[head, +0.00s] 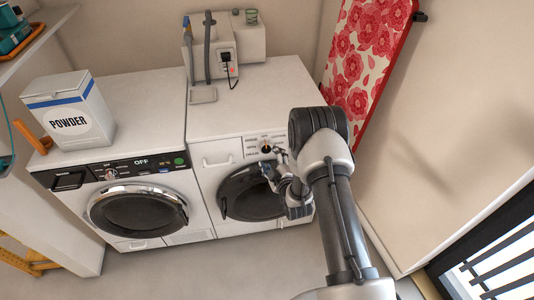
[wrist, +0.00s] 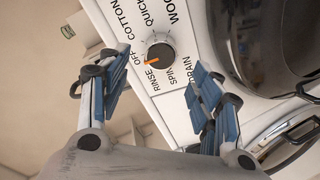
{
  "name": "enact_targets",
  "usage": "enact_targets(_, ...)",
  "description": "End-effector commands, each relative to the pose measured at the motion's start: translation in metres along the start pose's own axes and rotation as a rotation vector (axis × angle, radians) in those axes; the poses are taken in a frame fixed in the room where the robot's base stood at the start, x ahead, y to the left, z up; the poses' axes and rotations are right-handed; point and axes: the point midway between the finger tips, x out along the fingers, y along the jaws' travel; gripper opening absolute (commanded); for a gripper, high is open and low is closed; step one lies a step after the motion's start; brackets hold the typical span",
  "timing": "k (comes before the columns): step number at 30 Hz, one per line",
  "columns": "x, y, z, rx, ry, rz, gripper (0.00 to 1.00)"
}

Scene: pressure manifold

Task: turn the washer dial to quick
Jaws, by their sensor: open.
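The washer (head: 212,180) is the white machine on the right. Its dial (head: 266,147) sits on the upper front panel, partly beside my gripper (head: 270,166) in the head view. In the wrist view the dial (wrist: 160,54) is a dark round knob with an orange pointer. The pointer aims lower left, between the OFF (wrist: 138,57) and RINSE (wrist: 152,81) labels. The QUICK label (wrist: 148,14) is above the knob. My gripper (wrist: 161,64) is open, its blue-padded fingers spread on either side of the dial in the picture. I cannot see contact with the knob.
A second machine (head: 120,168) with a black panel stands to the left. A powder box (head: 68,112) stands on top of it. A red floral ironing board (head: 366,50) leans at the right wall (head: 440,100).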

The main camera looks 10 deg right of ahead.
Motion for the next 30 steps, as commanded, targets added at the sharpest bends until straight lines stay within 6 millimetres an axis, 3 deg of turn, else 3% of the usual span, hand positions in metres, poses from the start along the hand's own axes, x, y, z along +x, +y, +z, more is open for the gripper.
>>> enact_targets(3,0.025,-0.002,0.001,0.0,0.002,0.001,0.59)
enact_targets(10,0.054,-0.001,0.001,0.0,0.0,0.0,0.59)
enact_targets(22,0.061,0.0,0.0,0.001,-0.001,-0.001,0.59)
enact_targets(30,0.061,0.0,0.0,0.001,-0.001,-0.001,0.41)
